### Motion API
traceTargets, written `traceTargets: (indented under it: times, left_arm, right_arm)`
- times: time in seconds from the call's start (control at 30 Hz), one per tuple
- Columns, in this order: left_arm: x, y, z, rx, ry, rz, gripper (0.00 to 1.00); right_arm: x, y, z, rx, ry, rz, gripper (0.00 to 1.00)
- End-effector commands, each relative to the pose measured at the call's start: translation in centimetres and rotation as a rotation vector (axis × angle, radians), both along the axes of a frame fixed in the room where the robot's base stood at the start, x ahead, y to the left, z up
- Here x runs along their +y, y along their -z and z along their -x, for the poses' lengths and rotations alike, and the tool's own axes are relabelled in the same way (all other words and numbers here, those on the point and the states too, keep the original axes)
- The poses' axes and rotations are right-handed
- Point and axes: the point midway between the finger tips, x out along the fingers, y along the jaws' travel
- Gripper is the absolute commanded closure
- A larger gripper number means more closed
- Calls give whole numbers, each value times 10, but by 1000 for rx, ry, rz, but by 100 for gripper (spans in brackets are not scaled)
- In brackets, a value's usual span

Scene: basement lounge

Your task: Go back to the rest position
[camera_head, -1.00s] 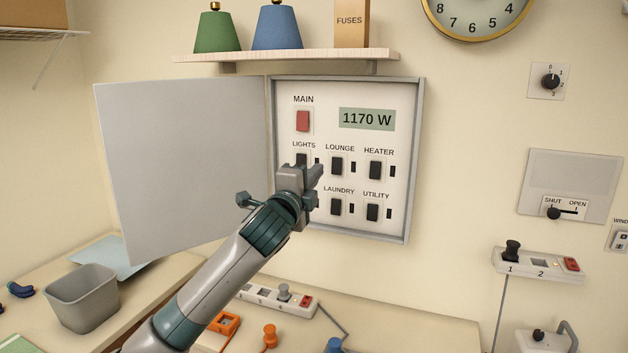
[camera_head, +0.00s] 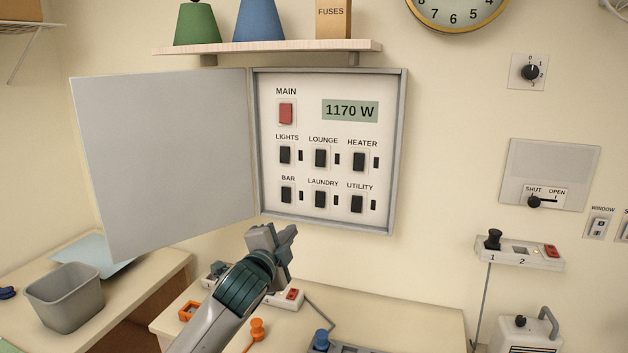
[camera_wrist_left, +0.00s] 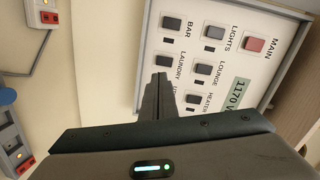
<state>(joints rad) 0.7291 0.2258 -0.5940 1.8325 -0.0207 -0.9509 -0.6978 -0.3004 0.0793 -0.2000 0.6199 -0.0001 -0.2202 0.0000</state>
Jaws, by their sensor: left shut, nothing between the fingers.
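My left gripper (camera_head: 283,240) is shut and empty. In the head view it is just below the open breaker panel (camera_head: 400,150), over the back of the bench. In the left wrist view the closed fingers (camera_wrist_left: 157,97) point toward the panel face (camera_wrist_left: 225,60), apart from it as far as I can tell. The panel carries a red MAIN switch (camera_head: 286,113), a display (camera_head: 350,110) reading 1170 W, and several black switches such as LIGHTS (camera_head: 285,155) and BAR (camera_head: 286,195). My right gripper is not in view.
The grey panel door (camera_head: 165,160) stands open to the left. A shelf (camera_head: 270,48) is above the panel. On the bench (camera_head: 400,310) are a power strip (camera_head: 290,298), an orange peg (camera_head: 256,330) and a blue one (camera_head: 321,340). A grey bin (camera_head: 65,300) stands at left.

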Motion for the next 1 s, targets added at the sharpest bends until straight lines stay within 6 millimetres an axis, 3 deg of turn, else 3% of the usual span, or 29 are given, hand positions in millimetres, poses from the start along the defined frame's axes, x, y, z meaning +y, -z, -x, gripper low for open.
traceTargets:
  times: [0.03, 0.1, 0.27, 0.5, 0.67, 0.8, 1.0]
  left_arm:
    - [4, 30, 13, 58, -11, 42, 100]
    - [11, 64, 30, 132, -34, 99, 100]
    - [28, 137, 75, 298, -98, 222, 100]
    - [58, 234, 158, 536, -228, 392, 100]
    - [78, 288, 224, 687, -335, 493, 100]
    - [98, 328, 287, 813, -444, 571, 100]
    - [124, 369, 382, 974, -616, 664, 100]
  right_arm:
    - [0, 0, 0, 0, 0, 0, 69]
    - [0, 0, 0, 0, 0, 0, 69]
    - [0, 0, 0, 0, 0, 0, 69]
    - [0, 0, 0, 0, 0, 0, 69]
    - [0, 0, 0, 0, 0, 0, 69]
    - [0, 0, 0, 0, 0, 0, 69]
    - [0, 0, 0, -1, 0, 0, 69]
